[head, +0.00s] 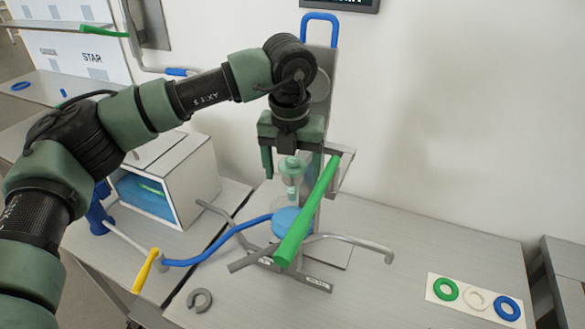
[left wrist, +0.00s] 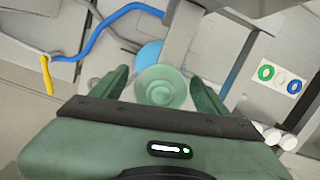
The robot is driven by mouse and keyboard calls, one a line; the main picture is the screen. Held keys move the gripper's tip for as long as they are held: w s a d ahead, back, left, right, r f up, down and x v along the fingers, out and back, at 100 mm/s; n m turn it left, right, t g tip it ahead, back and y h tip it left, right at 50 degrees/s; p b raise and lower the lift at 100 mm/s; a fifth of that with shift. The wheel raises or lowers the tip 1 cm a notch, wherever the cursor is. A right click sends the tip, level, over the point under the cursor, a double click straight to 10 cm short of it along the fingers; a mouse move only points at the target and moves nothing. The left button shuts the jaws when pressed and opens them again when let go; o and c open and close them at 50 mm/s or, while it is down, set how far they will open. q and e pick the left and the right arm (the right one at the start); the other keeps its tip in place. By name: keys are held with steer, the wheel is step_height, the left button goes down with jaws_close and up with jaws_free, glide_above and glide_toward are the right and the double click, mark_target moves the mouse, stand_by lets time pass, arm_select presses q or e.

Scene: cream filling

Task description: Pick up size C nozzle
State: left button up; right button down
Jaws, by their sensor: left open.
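A pale green, translucent nozzle-like piece (head: 291,164) stands upright at the filling machine, above a blue disc (head: 291,221). I cannot read a size mark on it. My left gripper (head: 292,174) is open and points down, with one finger on each side of this piece. In the left wrist view the round top of the piece (left wrist: 160,90) lies between the open fingers (left wrist: 159,76), with a gap visible on both sides. My right gripper is not in view.
A green-handled lever (head: 308,212) slants close to the right of the gripper. A blue hose (head: 232,235) and a yellow handle (head: 146,270) lie left. A white box (head: 195,170) stands behind them. A card (head: 445,303) with green, white and blue rings lies at right. A grey C-shaped ring (head: 199,299) lies in front.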

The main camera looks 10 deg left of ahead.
arm_select(q)
steer(key=shift+f, duration=0.1)
steer(key=c, duration=0.7)
jaws_close()
steer(key=shift+r, duration=0.25)
